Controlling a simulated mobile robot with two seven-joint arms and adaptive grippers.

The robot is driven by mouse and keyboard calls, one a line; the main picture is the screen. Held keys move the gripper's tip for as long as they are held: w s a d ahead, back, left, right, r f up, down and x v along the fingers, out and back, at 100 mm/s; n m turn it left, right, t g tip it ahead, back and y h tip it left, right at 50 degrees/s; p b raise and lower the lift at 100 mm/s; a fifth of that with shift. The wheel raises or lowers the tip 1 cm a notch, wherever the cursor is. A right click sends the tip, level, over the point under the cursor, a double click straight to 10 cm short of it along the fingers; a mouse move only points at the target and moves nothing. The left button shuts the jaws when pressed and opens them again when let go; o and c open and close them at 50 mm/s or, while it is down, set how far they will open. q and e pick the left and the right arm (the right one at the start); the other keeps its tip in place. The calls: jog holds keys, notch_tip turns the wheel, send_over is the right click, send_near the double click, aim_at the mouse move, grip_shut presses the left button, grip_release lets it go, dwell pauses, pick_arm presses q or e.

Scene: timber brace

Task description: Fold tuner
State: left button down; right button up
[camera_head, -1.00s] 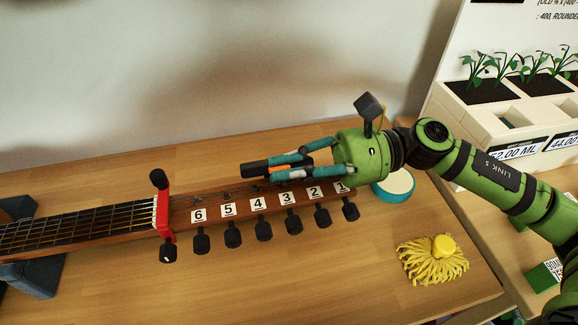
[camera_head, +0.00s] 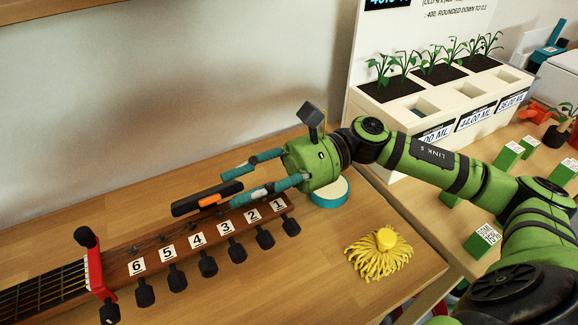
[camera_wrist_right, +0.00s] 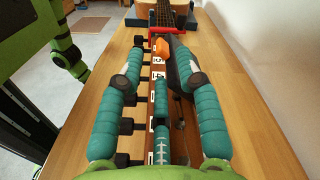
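The tuner, a dark bar (camera_head: 206,198) with an orange part, lies over the far edge of the guitar headstock (camera_head: 148,262), near labels 3 to 5. My right gripper (camera_head: 224,187) has teal fingers spread apart, reaching to the tuner's near end. Its fingers also show in the wrist view (camera_wrist_right: 160,62), with a gap between them. Whether a finger touches the tuner I cannot tell. My left gripper is out of view.
A red clamp (camera_head: 95,274) with black knobs crosses the neck. Several black tuning pegs (camera_head: 207,265) stick out along the near side. A teal-rimmed round pad (camera_head: 329,193) and a yellow tassel (camera_head: 380,252) lie right. A planter box (camera_head: 440,100) stands behind.

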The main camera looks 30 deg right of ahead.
jog(key=d, duration=0.8)
jog(key=shift+d, duration=0.1)
